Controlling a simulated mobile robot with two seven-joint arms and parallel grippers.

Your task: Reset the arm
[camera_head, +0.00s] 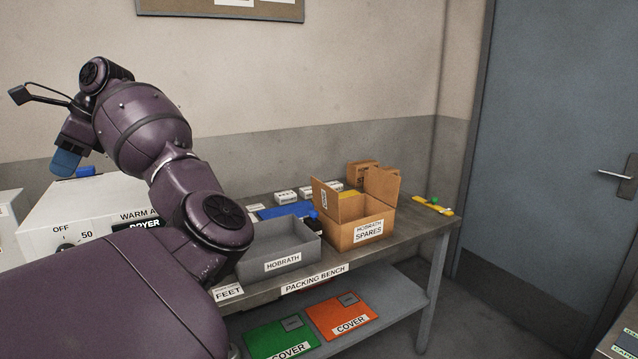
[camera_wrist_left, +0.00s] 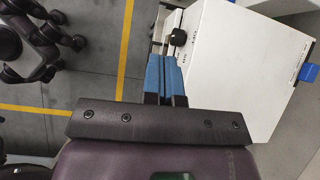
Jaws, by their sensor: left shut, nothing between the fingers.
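My left arm, purple, rises from the lower left of the head view and bends over at the top left. My left gripper (camera_head: 66,162) has blue fingers and points down, at the left of the white warm-air dryer (camera_head: 115,196). In the left wrist view the blue fingers (camera_wrist_left: 166,78) are together with nothing between them. The white dryer (camera_wrist_left: 235,65) lies just beyond and to the right of the fingertips there. My right gripper is in neither view.
The packing bench (camera_head: 400,245) holds a grey HOBRATH bin (camera_head: 283,262) and an open cardboard SPARES box (camera_head: 365,232). Green (camera_head: 280,340) and orange (camera_head: 342,312) covers lie on its lower shelf. A blue-grey door (camera_head: 555,150) is at right. Yellow lines (camera_wrist_left: 125,50) mark the floor.

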